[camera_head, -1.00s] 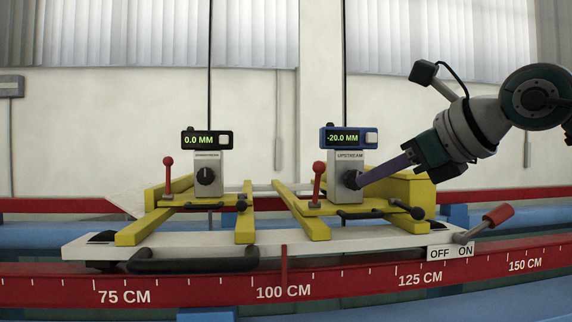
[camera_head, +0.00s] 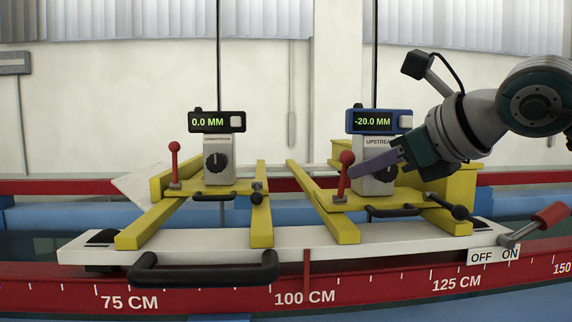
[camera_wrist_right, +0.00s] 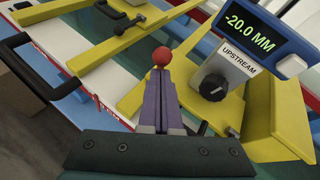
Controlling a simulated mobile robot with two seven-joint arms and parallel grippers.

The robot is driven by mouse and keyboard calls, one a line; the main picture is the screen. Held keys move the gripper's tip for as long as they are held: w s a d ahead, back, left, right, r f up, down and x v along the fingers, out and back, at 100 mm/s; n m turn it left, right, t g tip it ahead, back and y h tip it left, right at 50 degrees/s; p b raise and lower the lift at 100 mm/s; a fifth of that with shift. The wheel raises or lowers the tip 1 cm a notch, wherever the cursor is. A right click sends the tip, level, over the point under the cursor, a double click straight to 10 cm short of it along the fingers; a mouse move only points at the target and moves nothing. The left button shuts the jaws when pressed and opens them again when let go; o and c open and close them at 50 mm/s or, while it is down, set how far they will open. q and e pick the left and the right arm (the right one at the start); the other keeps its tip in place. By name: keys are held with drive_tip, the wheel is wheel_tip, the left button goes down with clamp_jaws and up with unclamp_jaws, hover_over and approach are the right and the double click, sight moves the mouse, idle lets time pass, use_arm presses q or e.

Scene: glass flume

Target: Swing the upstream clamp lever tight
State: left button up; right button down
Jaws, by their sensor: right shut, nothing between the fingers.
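The upstream clamp lever is a thin red rod with a red ball (camera_head: 346,157), standing nearly upright at the left of the upstream post. Its ball (camera_wrist_right: 162,56) shows just beyond my fingertips in the right wrist view; its stem is hidden behind the fingers. My right gripper (camera_head: 354,171) is shut and empty, its purple fingers pointing left at the lever, close beside or touching it; I cannot tell which. The upstream post (camera_head: 375,180) carries a black knob and a blue display (camera_head: 379,121) reading -20.0 MM. My left gripper is not in view.
The other post (camera_head: 218,160), with its own red lever (camera_head: 175,163) and a 0.0 MM display, stands to the left. A black handle (camera_head: 203,267) is on the white carriage front. A red-handled OFF/ON lever (camera_head: 550,216) is at right. A red scale rail (camera_head: 380,286) runs in front.

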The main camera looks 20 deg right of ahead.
drive_tip(key=shift+w+r+g+p, duration=0.2)
drive_tip(key=shift+r+g+p, duration=0.05)
drive_tip(key=shift+g+p, duration=0.15)
